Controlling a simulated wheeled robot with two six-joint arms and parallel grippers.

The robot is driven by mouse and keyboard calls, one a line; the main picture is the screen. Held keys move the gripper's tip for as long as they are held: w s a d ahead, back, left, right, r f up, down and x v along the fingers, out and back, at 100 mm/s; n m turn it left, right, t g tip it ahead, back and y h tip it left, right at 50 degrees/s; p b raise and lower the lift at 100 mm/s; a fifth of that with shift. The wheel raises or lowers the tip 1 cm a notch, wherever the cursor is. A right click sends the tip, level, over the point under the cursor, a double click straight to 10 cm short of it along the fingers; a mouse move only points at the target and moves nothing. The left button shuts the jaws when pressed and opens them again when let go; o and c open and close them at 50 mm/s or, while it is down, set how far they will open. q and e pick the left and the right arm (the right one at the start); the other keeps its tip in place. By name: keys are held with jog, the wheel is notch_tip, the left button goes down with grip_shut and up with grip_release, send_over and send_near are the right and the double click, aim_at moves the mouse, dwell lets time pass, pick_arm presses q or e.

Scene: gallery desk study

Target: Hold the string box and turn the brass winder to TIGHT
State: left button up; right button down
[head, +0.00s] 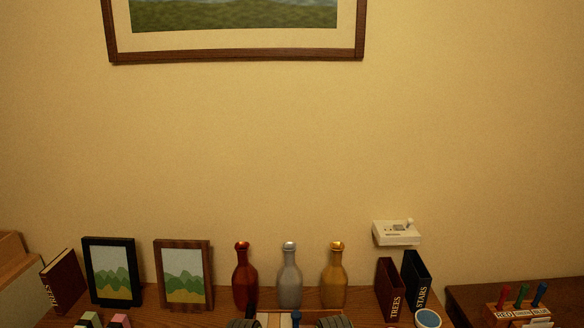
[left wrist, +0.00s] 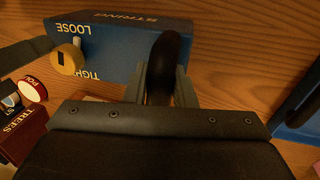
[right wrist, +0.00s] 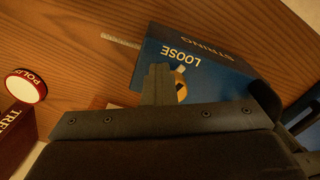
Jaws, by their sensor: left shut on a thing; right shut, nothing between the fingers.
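The blue string box (left wrist: 120,45) lies on the wooden desk, lettered STRING, LOOSE and TIGHT; it also shows in the right wrist view (right wrist: 205,60). The round brass winder (left wrist: 70,60) is on its lettered face, with a pale pointer towards LOOSE. It is partly hidden in the right wrist view (right wrist: 182,90). My left gripper (left wrist: 160,92) is shut on a rounded black handle (left wrist: 170,55) at the box. My right gripper (right wrist: 157,80) is shut and empty, its fingertips just beside the winder; contact cannot be told. The box is not clearly visible in the head view.
A red-rimmed round piece (right wrist: 26,86) and a dark red block (right wrist: 15,128) are near the box. Three bottles (head: 289,275), picture frames (head: 184,277) and upright TREES and STARS books (head: 390,290) line the desk's back. Bare wood (right wrist: 80,40) lies beside the box.

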jog(key=shift+s+a, duration=0.15)
jog(key=shift+a, duration=0.1)
jog(key=shift+s+a, duration=0.25)
jog(key=shift+a, duration=0.2)
jog(key=shift+s+a+r, duration=0.1)
jog(key=shift+a, duration=0.3)
jog(key=shift+s, duration=0.2)
jog(key=shift+s, duration=0.25)
notch_tip(320, 180, up, 6)
dwell(0.5)
